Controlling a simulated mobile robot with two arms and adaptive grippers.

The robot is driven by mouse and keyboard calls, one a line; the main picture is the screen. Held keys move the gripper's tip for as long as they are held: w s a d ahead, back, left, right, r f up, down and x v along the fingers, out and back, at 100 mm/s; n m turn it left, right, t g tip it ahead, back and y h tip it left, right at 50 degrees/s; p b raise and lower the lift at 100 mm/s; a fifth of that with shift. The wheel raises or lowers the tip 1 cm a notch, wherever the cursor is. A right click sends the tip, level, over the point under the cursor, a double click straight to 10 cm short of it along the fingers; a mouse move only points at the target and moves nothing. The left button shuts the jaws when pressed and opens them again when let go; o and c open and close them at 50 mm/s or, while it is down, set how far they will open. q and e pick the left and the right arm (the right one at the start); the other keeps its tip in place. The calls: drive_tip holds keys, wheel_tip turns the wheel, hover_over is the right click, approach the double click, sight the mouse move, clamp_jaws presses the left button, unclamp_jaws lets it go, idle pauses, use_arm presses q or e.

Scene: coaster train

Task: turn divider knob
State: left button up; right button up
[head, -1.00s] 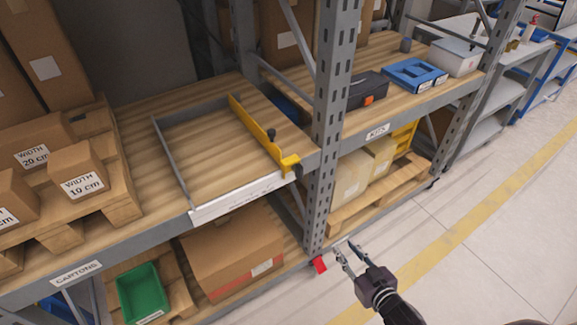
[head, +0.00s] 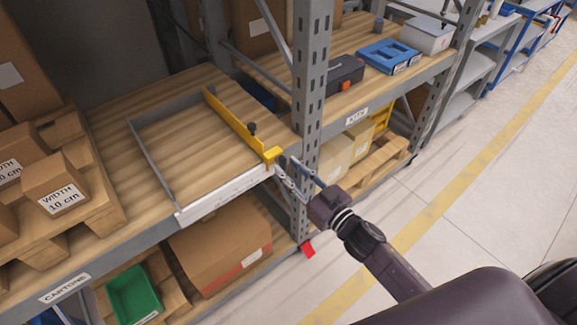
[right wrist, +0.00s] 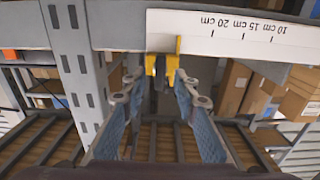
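The yellow divider (head: 228,112) stands on the wooden shelf, at the right side of a grey-framed bay. A yellow bracket (head: 272,154) at its front end hooks over the white ruler strip (head: 225,195). The dark divider knob (head: 281,161) is at the bracket's front. A second small black piece (head: 252,128) sticks up on the divider. My right gripper (head: 284,168) is open, its fingertips close to the front knob. In the right wrist view the knob (right wrist: 161,72) appears between the open fingers, below the yellow bracket (right wrist: 150,62); contact cannot be told. My left gripper is not in view.
A grey rack upright (head: 309,100) stands just right of the bracket and my gripper. Cartons (head: 60,178) sit on a pallet at left. A green bin (head: 134,294) and a large carton (head: 220,245) are below. The aisle floor at right is clear.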

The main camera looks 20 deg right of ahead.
drive_tip(key=shift+w+a, duration=0.15)
drive_tip(key=shift+w, duration=0.2)
drive_tip(key=shift+c, duration=0.6)
clamp_jaws()
drive_tip(key=shift+n, duration=0.3)
drive_tip(key=n, duration=0.9)
drive_tip(key=shift+a+f, duration=0.1)
drive_tip(key=shift+a, duration=0.05)
drive_tip(key=n+b, duration=0.1)
drive_tip(key=n, duration=0.5)
drive_tip(key=shift+s+f+b, duration=0.1)
drive_tip(key=shift+f+b, duration=0.05)
drive_tip(key=shift+b, duration=0.25)
drive_tip(key=n+b, duration=0.1)
drive_tip(key=n, duration=0.5)
drive_tip(key=shift+f+b, duration=0.1)
drive_tip(key=shift+b, duration=0.2)
